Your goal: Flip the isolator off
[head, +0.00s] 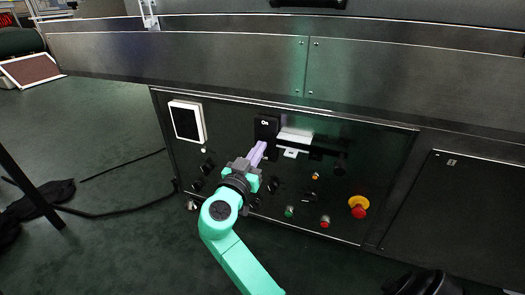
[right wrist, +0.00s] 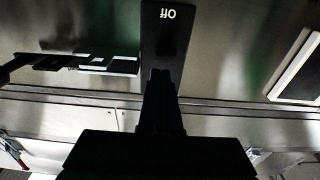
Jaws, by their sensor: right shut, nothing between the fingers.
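The isolator (head: 266,124) is a black upright plate on the dark control panel, with "On" printed near its top in the head view. In the right wrist view, which is upside down, the isolator's other end (right wrist: 168,27) carries the word "Off". My right gripper (head: 260,148) is shut and empty, its pale fingers pointing at the lower part of the isolator. In the right wrist view the dark fingers (right wrist: 160,85) overlap the plate. The switch lever cannot be made out, and I cannot tell whether the fingers touch it. My left gripper is not in view.
The panel also carries a white-framed screen (head: 187,122), a white label plate (head: 295,135), several black knobs, a green button (head: 289,211) and a red emergency stop (head: 359,210) on yellow. A metal ledge (head: 200,60) overhangs above. Cables lie on the floor at left.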

